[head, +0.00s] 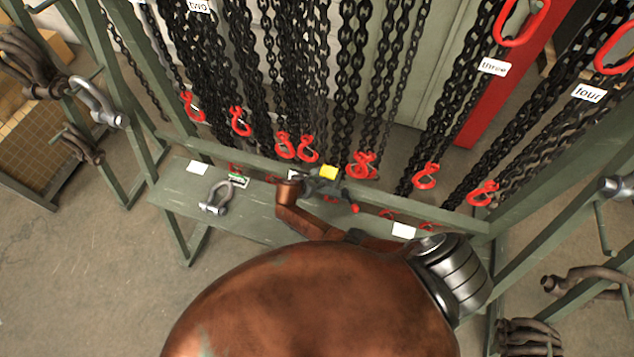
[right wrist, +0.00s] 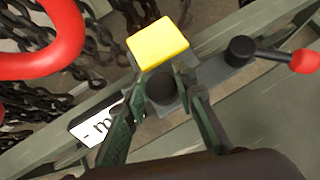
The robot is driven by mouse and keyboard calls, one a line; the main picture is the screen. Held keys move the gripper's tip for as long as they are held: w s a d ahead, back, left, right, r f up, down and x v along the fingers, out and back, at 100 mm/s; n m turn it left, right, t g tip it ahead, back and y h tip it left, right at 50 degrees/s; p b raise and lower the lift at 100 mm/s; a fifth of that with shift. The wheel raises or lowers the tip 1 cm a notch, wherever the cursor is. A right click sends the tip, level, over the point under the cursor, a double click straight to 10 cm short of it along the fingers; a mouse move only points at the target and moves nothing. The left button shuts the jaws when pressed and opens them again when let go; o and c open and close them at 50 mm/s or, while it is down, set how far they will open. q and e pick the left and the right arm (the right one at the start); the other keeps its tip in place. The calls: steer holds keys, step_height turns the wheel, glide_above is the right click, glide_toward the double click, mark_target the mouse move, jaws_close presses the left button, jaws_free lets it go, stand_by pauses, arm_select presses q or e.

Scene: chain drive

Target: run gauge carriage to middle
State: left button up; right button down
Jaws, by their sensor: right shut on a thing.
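The gauge carriage is a small grey block with a yellow top piece (head: 328,172) on the long green rail (head: 440,216) in front of the hanging chains. In the right wrist view its yellow piece (right wrist: 158,43), grey body (right wrist: 205,76) and black round knob (right wrist: 163,88) show close up. A lever with a red tip (right wrist: 304,61) sticks out to the right. My right gripper (right wrist: 160,95) has its two dark fingers on either side of the knob, shut on the carriage. A white label (right wrist: 95,125), partly hidden by a finger and starting "- m", sits beside it. My left gripper is not in view.
Black chains with red hooks (head: 426,176) hang close behind the rail. A green shelf (head: 270,225) below holds a grey shackle (head: 215,196) and small labels. A white label (head: 403,230) lies farther right. Rusty shackles hang on side frames, and a red post (head: 515,90) stands behind.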

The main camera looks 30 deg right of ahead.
steer(key=shift+w+a, duration=0.1)
steer(key=shift+w, duration=0.1)
steer(key=c, duration=1.8)
jaws_free()
steer(key=shift+c, duration=0.2)
steer(key=v, duration=1.2)
